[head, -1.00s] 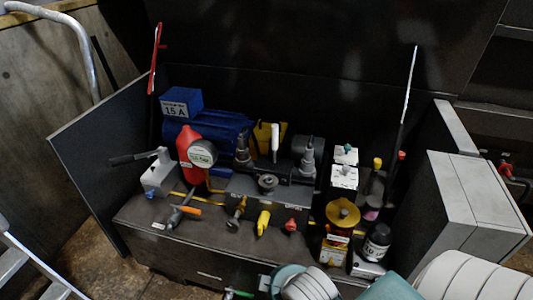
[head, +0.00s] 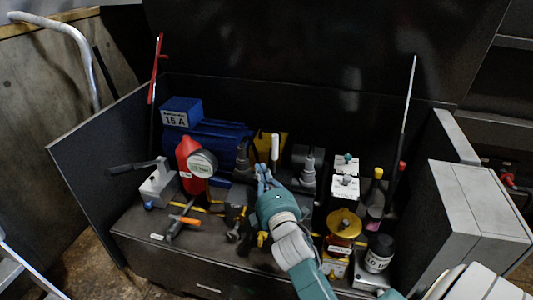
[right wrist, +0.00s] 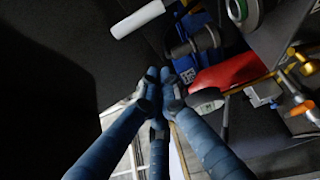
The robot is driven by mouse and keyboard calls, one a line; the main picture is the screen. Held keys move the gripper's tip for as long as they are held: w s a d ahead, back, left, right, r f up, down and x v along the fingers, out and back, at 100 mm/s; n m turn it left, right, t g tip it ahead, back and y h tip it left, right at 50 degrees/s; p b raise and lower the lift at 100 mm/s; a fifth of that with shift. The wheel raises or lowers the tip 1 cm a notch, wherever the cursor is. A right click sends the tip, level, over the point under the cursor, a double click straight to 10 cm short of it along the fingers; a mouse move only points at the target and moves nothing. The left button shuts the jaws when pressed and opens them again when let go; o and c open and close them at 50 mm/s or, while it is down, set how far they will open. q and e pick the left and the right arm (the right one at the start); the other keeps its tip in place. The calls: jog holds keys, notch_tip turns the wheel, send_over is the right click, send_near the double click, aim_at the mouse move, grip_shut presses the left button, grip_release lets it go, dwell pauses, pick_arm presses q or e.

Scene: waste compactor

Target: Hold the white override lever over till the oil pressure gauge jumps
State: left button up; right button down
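The white override lever (head: 275,147) stands upright behind the valve block, in front of a yellow part. In the right wrist view its white handle (right wrist: 138,18) is at the top, apart from the fingers. My right gripper (head: 264,172) is just below and left of the lever in the head view, not visibly touching it. In the right wrist view the gripper (right wrist: 160,82) has its fingertips drawn together with nothing between them. A round white-faced gauge (head: 203,164), probably the oil pressure gauge, is beside a red part; its needle is too small to read. My left gripper is not in view.
A blue motor (head: 215,137) stands behind the gauge. A black-handled grey lever unit (head: 158,186) and an orange-handled valve (head: 184,219) are at left. An amber cup (head: 343,222) and black jar (head: 378,253) are at right. My right forearm covers the front middle.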

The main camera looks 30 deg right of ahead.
aim_at(273, 150)
jog(key=b+x, duration=0.1)
jog(key=x, duration=0.9)
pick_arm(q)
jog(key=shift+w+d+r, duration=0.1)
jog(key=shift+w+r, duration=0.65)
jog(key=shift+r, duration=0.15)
pick_arm(e)
jog(key=shift+s+d, duration=1.3)
jog(key=shift+d, duration=0.3)
jog(key=s+d+m+b, duration=0.1)
jog(key=s+d+m+t+h+b, duration=0.1)
jog(key=m+b, duration=0.1)
jog(key=shift+s+f, duration=0.1)
jog(key=shift+f, duration=0.1)
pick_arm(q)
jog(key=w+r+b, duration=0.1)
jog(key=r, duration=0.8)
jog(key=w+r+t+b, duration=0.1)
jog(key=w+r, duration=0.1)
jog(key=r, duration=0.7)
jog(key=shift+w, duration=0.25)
pick_arm(e)
jog(key=m, duration=0.1)
jog(key=s+d+m+t+h, duration=0.1)
jog(key=shift+s+d+m, duration=0.15)
jog(key=shift+s+m, duration=0.15)
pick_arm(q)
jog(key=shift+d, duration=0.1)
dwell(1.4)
